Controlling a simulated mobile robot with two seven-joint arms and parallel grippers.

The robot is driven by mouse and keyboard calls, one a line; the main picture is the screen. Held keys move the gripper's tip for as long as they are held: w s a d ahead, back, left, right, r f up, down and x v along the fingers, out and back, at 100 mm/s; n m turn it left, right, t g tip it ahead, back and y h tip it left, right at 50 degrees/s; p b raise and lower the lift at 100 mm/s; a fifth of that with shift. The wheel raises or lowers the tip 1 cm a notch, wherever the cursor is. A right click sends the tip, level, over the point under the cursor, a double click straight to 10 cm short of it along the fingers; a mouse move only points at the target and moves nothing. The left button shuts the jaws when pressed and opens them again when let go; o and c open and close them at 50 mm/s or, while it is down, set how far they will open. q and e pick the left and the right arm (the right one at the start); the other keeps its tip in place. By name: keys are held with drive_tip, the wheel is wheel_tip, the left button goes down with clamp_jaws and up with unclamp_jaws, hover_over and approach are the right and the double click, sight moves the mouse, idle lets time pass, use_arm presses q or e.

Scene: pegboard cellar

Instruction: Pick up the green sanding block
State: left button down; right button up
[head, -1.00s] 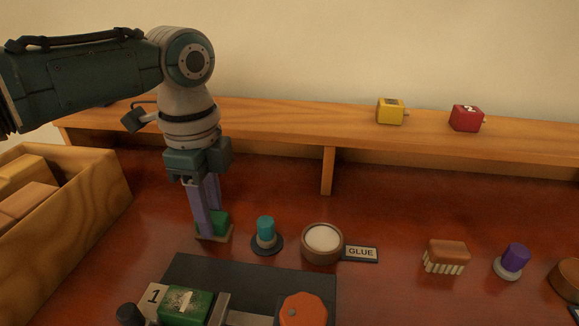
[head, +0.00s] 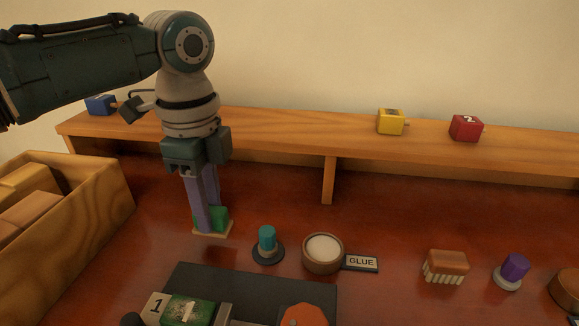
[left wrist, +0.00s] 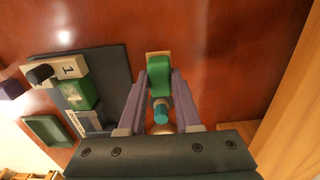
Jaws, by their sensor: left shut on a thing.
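The green sanding block (head: 222,217), with a tan base, is between the fingertips of my left gripper (head: 209,218), which is shut on it. It appears to be held a little above the red-brown bench top. The left wrist view shows the green block (left wrist: 183,98) between the two purple-grey fingers, its tan end pointing away from the wrist. The fingers hide part of the block. My right gripper is not in view.
A teal-topped knob (head: 267,240) and a round bowl (head: 323,254) with a GLUE label (head: 361,263) stand to the right. A dark mat (head: 250,292) with another green block (head: 187,311) is in front. A wooden crate (head: 95,235) is left; a shelf (head: 300,130) runs behind.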

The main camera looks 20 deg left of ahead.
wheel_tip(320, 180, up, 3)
drive_tip(key=p, duration=0.2)
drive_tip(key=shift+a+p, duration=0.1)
drive_tip(key=shift+p, duration=0.2)
use_arm(q)
wheel_tip(320, 180, up, 17)
drive_tip(key=shift+r, duration=0.1)
drive_tip(key=c, duration=1.2)
unclamp_jaws()
clamp_jaws()
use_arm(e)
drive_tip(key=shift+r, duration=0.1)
